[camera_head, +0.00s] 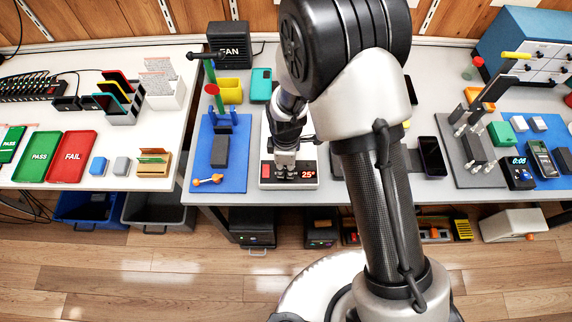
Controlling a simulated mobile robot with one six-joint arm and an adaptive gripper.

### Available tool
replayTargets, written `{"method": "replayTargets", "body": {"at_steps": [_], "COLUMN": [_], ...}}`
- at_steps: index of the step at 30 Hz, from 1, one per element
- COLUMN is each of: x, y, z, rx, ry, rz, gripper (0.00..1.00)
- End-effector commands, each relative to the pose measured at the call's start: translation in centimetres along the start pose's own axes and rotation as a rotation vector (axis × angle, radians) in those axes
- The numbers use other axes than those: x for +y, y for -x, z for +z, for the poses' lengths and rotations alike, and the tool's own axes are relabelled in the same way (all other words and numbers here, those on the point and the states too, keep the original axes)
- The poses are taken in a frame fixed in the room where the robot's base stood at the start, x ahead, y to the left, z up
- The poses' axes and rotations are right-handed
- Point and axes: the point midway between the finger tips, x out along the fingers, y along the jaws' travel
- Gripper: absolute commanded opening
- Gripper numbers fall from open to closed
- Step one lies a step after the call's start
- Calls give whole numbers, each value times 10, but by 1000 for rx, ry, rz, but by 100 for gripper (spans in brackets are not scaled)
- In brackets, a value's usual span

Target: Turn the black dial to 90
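The red display (307,173) on that panel reads about 25°. My gripper (285,173) points down over the front panel, just left of the display. Whether the fingers are apart or closed, or touch the dial, is too small to tell.
A blue mat (236,179) with a dark block (220,151) and an orange-ended tool (208,180) lies left of the device. A dark phone (432,157) lies to the right, beyond my arm. A teal phone case (261,84) and a fan box (229,44) are behind.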

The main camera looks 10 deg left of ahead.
Motion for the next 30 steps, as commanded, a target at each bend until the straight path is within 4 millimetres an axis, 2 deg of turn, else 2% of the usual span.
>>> {"method": "replayTargets", "body": {"at_steps": [30], "x": [0], "y": [0], "z": [0], "rx": [0], "ry": [-966], "rz": [0], "gripper": [0]}}
